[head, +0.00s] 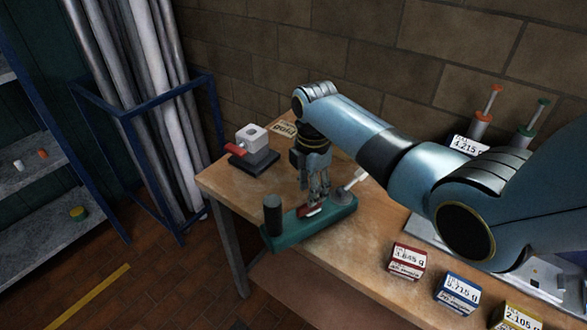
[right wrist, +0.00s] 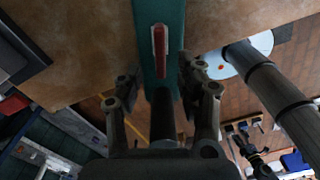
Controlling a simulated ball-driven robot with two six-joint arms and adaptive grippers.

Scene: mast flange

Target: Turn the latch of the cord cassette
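A long green body (head: 330,222), which looks like the cord cassette, lies at the table's front edge. A red latch-like bar (head: 310,211) is on its top, partly hidden by my fingers in the head view. A dark upright post (head: 272,214) stands at its left end, a pale handle (head: 352,184) at its right end. My right gripper (head: 319,198) points down over the red bar. In the right wrist view the fingers are apart, either side of the green body (right wrist: 178,20); the red bar (right wrist: 160,52) lies along it. Contact cannot be told. My left gripper is not seen.
A grey block with a red lever (head: 236,149) on a dark base stands at the table's left back. Several labelled boxes, such as a red one (head: 407,262), line the front right. A blue frame with hanging sheets (head: 150,110) stands left of the table.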

